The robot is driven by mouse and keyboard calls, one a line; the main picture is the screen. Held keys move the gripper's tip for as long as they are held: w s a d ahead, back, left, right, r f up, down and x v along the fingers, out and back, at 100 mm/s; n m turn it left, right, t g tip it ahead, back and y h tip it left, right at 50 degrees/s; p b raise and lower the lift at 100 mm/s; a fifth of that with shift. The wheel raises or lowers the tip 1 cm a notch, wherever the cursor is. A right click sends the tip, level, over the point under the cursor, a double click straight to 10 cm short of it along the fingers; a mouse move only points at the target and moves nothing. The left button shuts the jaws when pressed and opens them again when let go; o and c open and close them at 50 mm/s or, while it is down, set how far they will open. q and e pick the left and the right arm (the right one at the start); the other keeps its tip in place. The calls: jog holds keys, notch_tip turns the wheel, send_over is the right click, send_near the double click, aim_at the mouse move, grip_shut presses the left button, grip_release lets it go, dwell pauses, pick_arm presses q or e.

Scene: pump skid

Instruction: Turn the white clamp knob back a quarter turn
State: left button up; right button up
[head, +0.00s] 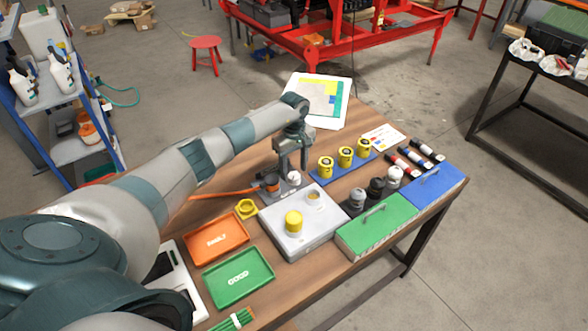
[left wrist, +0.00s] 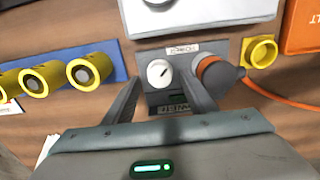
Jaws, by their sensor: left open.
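The white clamp knob (head: 294,177) stands on a small grey fixture on the table. In the left wrist view the knob (left wrist: 157,74) is round, with a short dark mark on its face toward the right. My left gripper (head: 292,166) points down above the fixture. In the left wrist view its open fingers (left wrist: 163,78) reach to either side of the knob, with visible space between them and it. Whether the fingertips are down at the knob's height I cannot tell. My right gripper is not in view.
A dark and orange plug (left wrist: 215,75) with an orange cable sits close beside the knob, near one finger. A grey box (head: 272,218) with a yellow knob stands in front. Yellow cylinders (head: 345,157) stand on a blue strip to the right. A yellow ring-shaped part (head: 246,208) lies left.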

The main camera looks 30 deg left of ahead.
aim_at(294, 178)
pick_arm(q)
jog(key=shift+f, duration=1.15)
jog(key=c, duration=1)
jog(key=shift+c, duration=0.2)
